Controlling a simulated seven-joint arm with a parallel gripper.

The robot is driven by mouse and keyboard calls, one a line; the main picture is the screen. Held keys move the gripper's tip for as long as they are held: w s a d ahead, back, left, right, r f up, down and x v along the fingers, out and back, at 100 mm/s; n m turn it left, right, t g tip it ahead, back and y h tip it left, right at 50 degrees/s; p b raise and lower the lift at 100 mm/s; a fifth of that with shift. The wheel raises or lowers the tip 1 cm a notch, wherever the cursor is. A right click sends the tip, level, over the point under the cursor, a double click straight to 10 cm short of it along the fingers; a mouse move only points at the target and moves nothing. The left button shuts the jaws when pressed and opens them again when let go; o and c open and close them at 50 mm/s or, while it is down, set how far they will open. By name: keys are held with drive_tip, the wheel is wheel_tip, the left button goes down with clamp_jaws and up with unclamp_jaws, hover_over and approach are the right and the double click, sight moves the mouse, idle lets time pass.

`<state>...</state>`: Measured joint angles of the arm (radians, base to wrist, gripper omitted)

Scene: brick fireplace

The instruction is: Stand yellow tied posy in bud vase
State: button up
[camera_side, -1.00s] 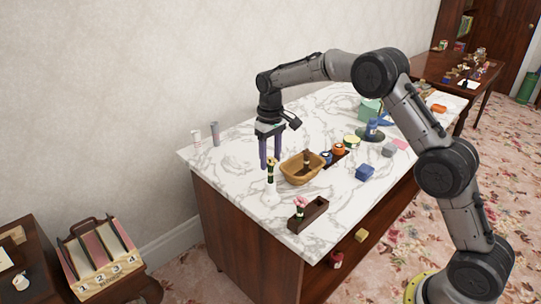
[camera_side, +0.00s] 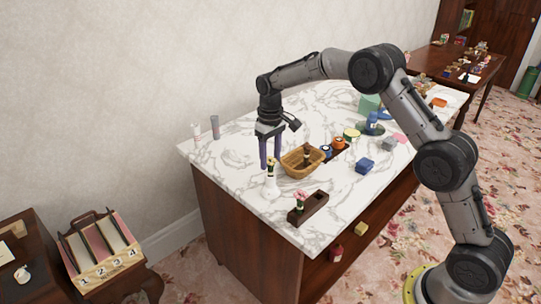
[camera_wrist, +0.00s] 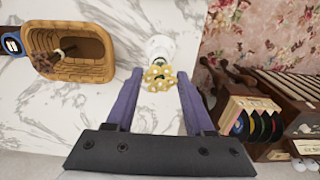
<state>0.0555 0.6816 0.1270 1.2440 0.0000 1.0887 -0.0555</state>
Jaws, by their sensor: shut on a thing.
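The yellow tied posy (camera_side: 271,161) is held between the purple fingers of my gripper (camera_side: 270,163), its head upward and a dark stem below. In the wrist view the yellow head (camera_wrist: 159,78) shows between the fingertips of my gripper (camera_wrist: 159,76). The white bud vase (camera_side: 270,187) stands on the marble top directly below the posy. It also shows in the wrist view (camera_wrist: 161,46), just beyond the flower head. The stem's lower end meets the vase's neck in the side view; I cannot tell how far inside it is.
A tan basket (camera_side: 290,167) with a dark item in it stands close to the right of the vase. A dark wooden holder (camera_side: 313,211) with a pink posy (camera_side: 300,199) is nearer the front edge. Two slim containers stand at the back left. Marble left of the vase is clear.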

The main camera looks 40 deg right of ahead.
drive_tip(key=o, duration=1.2)
wheel_tip(320, 180, up, 14)
drive_tip(key=shift+f, duration=0.1)
